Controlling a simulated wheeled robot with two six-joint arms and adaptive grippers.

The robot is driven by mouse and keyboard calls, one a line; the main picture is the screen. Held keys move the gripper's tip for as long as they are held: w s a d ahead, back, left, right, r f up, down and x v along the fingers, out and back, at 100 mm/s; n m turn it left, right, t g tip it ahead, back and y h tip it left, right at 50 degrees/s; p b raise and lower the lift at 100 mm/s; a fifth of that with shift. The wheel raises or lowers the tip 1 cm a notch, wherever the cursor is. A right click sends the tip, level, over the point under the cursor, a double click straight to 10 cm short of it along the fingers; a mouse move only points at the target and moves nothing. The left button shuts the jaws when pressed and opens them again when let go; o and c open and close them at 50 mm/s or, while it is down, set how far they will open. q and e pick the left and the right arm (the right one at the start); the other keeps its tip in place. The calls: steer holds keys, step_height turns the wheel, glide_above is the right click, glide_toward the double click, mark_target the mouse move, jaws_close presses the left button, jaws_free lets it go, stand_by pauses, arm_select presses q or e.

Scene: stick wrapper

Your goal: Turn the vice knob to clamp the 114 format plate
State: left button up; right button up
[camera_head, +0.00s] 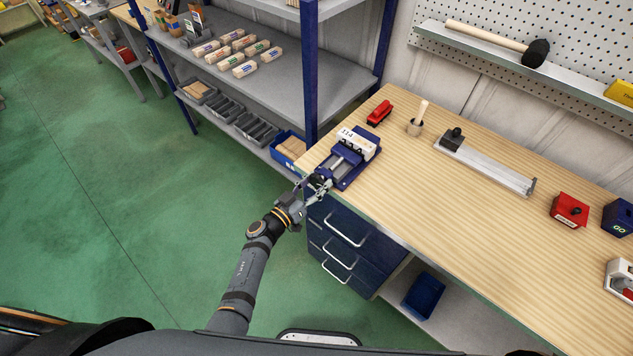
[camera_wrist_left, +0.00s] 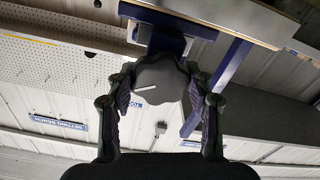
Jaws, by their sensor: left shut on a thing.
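The blue vice (camera_head: 347,170) stands at the left front corner of the wooden workbench. The white format plate (camera_head: 354,137) marked 114 sits upright at the vice's back end. My left gripper (camera_head: 319,186) is at the vice's front end, at the bench edge. In the left wrist view the dark lobed vice knob (camera_wrist_left: 160,80), with a white line on it, sits between the two fingers of the left gripper (camera_wrist_left: 161,88), which is shut on it. In the head view the gripper mostly hides the knob. My right gripper is in neither view.
A red object (camera_head: 379,113) and a cup holding a wooden-handled tool (camera_head: 416,123) stand behind the vice. A metal rail fixture (camera_head: 485,163) lies to the right. Blue drawers (camera_head: 345,240) are below the bench edge, and a shelf rack (camera_head: 270,84) stands to the left.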

arm_select(q)
steer(key=shift+m+p, duration=0.7)
steer(key=shift+m, duration=2.3)
steer(key=o, duration=1.2)
steer(key=v, duration=1.2)
steer(key=shift+f, duration=0.1)
